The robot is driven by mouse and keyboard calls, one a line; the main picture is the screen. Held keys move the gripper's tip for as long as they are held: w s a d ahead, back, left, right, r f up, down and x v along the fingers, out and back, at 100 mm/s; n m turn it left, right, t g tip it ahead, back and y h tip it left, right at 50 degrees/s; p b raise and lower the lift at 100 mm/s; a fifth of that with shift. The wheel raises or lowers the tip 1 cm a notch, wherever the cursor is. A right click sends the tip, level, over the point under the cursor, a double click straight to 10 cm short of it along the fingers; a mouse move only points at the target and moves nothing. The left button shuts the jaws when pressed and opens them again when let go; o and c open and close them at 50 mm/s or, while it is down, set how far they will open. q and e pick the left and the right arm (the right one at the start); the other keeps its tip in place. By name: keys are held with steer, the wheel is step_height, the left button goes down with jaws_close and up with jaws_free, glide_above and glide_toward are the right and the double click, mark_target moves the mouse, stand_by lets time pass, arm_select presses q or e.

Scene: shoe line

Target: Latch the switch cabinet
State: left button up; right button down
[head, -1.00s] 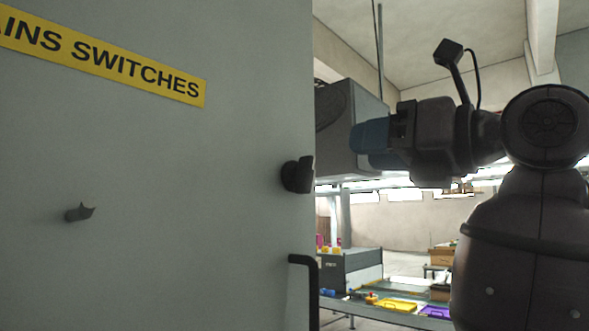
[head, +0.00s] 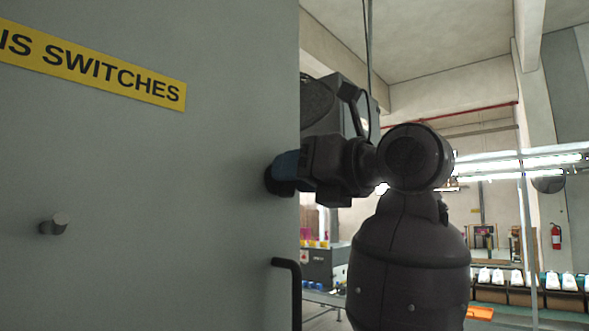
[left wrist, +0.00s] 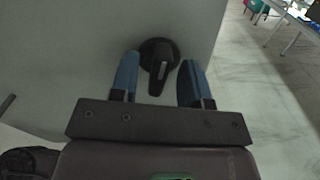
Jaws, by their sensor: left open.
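The switch cabinet (head: 160,240) fills the left of the head view as a grey-green door with a yellow "SWITCHES" label (head: 95,70). A black latch knob sits near its right edge. In the head view it is mostly hidden behind my left gripper (head: 284,168). In the left wrist view the knob (left wrist: 158,62) shows a round base and a grip bar with a pale mark, the bar pointing down the picture. My left gripper (left wrist: 158,66) is open, its blue fingers on either side of the knob, with gaps visible. My right gripper is not in view.
A black bar handle (head: 292,268) is below the knob at the door's edge. A small peg (head: 55,223) sticks out of the door at left. Beyond the cabinet are a workbench (head: 325,265), shelving with white shoes (head: 525,279), and a fire extinguisher (head: 556,236).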

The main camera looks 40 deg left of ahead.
arm_select(q)
steer(key=shift+a, duration=0.25)
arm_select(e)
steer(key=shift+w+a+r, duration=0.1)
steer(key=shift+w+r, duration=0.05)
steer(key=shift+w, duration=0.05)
arm_select(q)
steer(key=shift+c, duration=0.4)
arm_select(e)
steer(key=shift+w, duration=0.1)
arm_select(q)
steer(key=c, duration=0.5)
steer(key=shift+n+b, duration=0.5)
steer(key=shift+n, duration=0.6)
steer(key=shift+c, duration=0.2)
steer(key=shift+n, duration=0.4)
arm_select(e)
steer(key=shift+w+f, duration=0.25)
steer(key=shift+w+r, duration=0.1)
